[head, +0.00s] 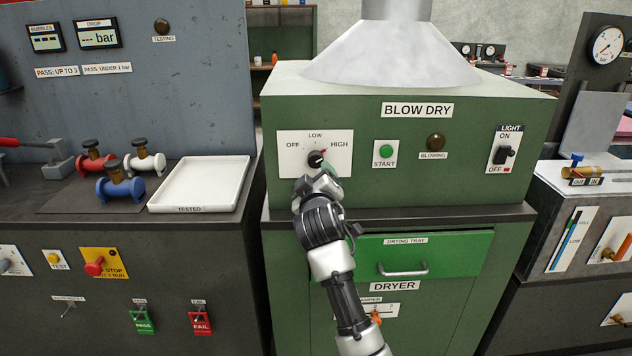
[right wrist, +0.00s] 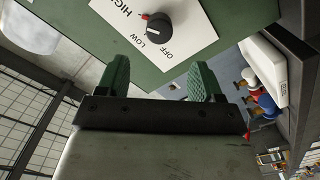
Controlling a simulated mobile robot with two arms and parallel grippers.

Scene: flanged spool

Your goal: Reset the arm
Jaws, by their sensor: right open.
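My right gripper (head: 326,176) is in front of the blow dry panel, just below the black knob (head: 315,158). In the right wrist view its two green fingers (right wrist: 162,80) are spread apart with nothing between them. The knob (right wrist: 158,27) shows beyond the fingertips, apart from them, on a white plate marked OFF, LOW and HIGH. Its red mark points toward the HIGH side. My left gripper is not in view.
A green START button (head: 386,149), a BLOWING lamp (head: 436,141) and a LIGHT switch (head: 503,155) sit right of the knob. The drying tray drawer (head: 460,254) is below. Left are an empty white tray (head: 200,184) and red, white and blue spools (head: 120,187).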

